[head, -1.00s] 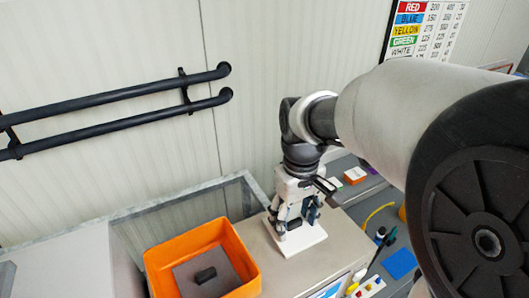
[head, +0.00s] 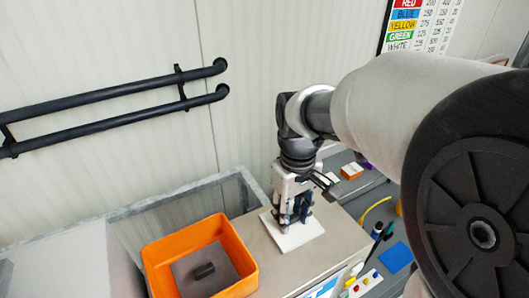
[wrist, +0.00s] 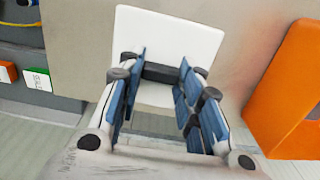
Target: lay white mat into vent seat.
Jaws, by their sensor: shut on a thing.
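The white mat (head: 308,236) is a flat square plate on the tan cabinet top, right of the orange bin. In the wrist view the white mat (wrist: 165,30) has a black block handle (wrist: 170,74) on it. My gripper (head: 291,217) points down over the mat, and its blue-padded fingers (wrist: 163,80) are shut on the handle from both sides. Whether the mat touches the cabinet top or is slightly raised, I cannot tell. I cannot make out the vent seat in these views.
The orange bin (head: 164,255) stands left of the mat and holds a grey plate with a black handle (head: 204,271). An open recess with a grey rim (head: 245,184) lies behind it. Black rails (head: 110,103) run along the wall. Tools and small boxes lie right.

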